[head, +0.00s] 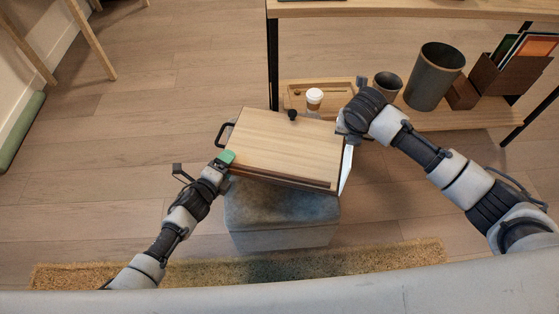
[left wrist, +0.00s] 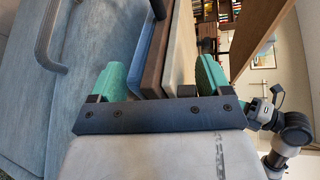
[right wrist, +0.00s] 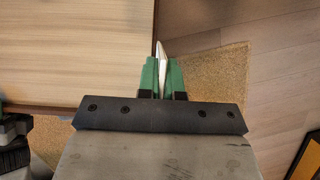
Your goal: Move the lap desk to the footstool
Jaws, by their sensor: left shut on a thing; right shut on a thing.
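The lap desk (head: 281,146) is a pale wooden board with a black handle at its left and a dark knob at its far edge. It lies over the back of the grey-blue footstool (head: 280,232), hiding part of its top; I cannot tell whether they touch. My left gripper (head: 225,158) is shut on the desk's near-left edge; in the left wrist view its green fingers (left wrist: 160,80) straddle the layered edge. My right gripper (head: 345,130) is at the right edge, shut on a thin white piece (right wrist: 161,55) that seems part of the desk.
A low wooden shelf (head: 440,120) behind holds a tray (head: 345,90) with a white cup (head: 314,98), a dark bin (head: 434,76) and a file box (head: 505,75). A yellow shag rug (head: 400,256) lies in front.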

